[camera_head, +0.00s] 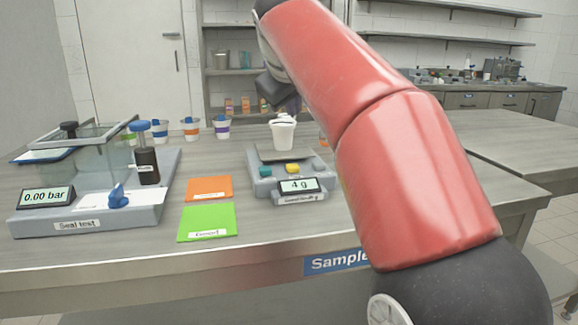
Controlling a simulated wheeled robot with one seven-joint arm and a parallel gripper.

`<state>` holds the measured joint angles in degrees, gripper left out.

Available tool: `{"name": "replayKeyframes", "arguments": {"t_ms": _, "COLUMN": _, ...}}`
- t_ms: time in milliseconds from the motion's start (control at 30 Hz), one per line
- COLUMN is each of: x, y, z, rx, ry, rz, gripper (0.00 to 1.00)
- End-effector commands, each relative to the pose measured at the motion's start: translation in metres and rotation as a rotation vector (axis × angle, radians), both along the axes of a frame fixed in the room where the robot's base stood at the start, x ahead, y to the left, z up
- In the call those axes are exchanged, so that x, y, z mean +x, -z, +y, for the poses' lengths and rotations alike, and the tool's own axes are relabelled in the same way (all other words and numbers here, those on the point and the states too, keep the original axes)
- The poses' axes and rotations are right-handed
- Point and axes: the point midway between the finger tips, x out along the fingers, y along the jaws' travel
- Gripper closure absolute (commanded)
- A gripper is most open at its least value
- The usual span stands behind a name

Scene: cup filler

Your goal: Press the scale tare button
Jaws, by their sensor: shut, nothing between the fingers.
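The scale (262,187) stands on the table right of centre, with a display (298,186) reading 4 g. A teal button (265,171) and a yellow button (292,168) sit on its front part. Which one is the tare button I cannot read. A white cup (283,135) stands upright on the scale's plate. My gripper (284,100) is shut and empty, above and behind the cup in the picture, clear of the buttons. Its fingertips are small and dark, partly hidden by my red arm.
A seal test device (90,222) reading 0.00 bar stands at the left. An orange mat (209,188) and a green mat (207,222) lie between it and the scale. Several banded cups (191,128) stand behind. The table's front strip is clear.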

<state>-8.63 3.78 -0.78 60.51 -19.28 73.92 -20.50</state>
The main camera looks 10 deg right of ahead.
Motion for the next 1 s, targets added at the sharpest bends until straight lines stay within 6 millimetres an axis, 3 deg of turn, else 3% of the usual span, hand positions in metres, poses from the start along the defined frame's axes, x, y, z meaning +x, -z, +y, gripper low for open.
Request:
{"name": "replayKeyframes", "arguments": {"t_ms": 267, "x": 0.000, "y": 0.013, "z": 0.000, "rx": 0.000, "ry": 0.000, "rz": 0.000, "gripper": 1.00}}
{"name": "replayKeyframes", "arguments": {"t_ms": 800, "x": 0.000, "y": 0.082, "z": 0.000, "rx": 0.001, "ry": -0.001, "rz": 0.001, "gripper": 1.00}}
{"name": "replayKeyframes", "arguments": {"t_ms": 1000, "x": 0.000, "y": 0.089, "z": 0.000, "rx": 0.001, "ry": 0.000, "rz": -0.001, "gripper": 1.00}}
